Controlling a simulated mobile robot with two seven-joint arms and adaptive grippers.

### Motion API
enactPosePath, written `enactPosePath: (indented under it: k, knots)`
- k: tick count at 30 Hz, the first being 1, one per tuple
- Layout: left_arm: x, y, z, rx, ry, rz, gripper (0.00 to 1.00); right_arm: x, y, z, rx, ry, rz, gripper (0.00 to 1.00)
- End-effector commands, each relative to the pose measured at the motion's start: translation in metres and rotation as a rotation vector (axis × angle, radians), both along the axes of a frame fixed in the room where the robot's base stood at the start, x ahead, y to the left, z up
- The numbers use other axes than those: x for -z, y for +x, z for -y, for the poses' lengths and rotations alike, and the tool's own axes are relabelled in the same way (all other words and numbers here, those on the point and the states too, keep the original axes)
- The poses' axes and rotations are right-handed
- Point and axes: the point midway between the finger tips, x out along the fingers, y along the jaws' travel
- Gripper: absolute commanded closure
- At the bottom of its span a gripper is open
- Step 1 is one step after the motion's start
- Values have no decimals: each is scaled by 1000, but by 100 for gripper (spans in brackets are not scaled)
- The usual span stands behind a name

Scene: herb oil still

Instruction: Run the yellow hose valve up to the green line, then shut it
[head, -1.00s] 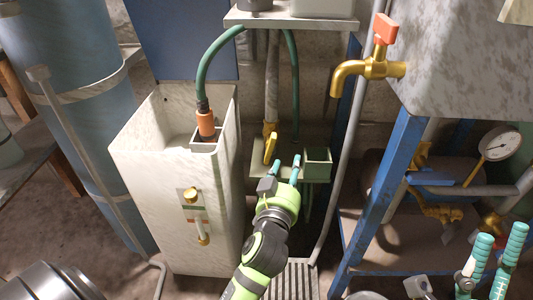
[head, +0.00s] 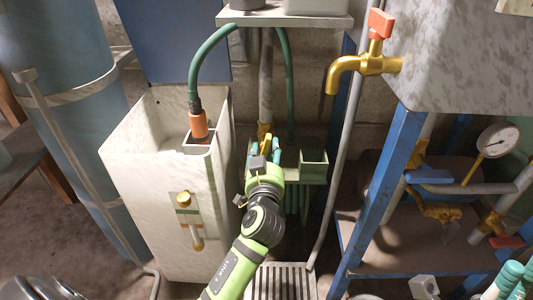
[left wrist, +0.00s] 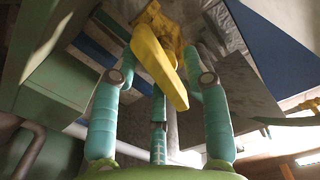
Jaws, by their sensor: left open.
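The yellow hose valve (head: 264,131) sits at the lower end of a grey pipe, behind the small shelf. My left gripper (head: 270,150) is right in front of it and partly hides it. In the left wrist view, the valve's yellow lever (left wrist: 160,64) reaches between the teal fingers of my open left gripper (left wrist: 160,95), one on each side; I cannot tell whether either touches it. A gauge (head: 190,222) on the pale tank's front has a green line (head: 187,211) and a reddish mark. My right gripper (head: 516,278) is partly cut off at bottom right.
The pale tank (head: 165,235) stands left of my left arm, with a green hose (head: 196,62) entering its top through an orange fitting (head: 198,125). A small green box (head: 314,167) is close right of the gripper. A blue frame (head: 385,195) and brass tap (head: 362,65) stand further right.

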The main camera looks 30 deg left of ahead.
Motion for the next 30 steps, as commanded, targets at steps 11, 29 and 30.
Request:
enactPosePath:
  k: [11,29,30]
  knots:
    - [0,0,0,0,1,0,100,0,0,0,1,0,0,37]
    - [-2,-1,-1,-1,175,-86,100,-12,10,-15,-11,-66,-109,37]
    - [-2,-1,-1,-1,205,-101,100,-13,12,-18,-12,-76,-126,37]
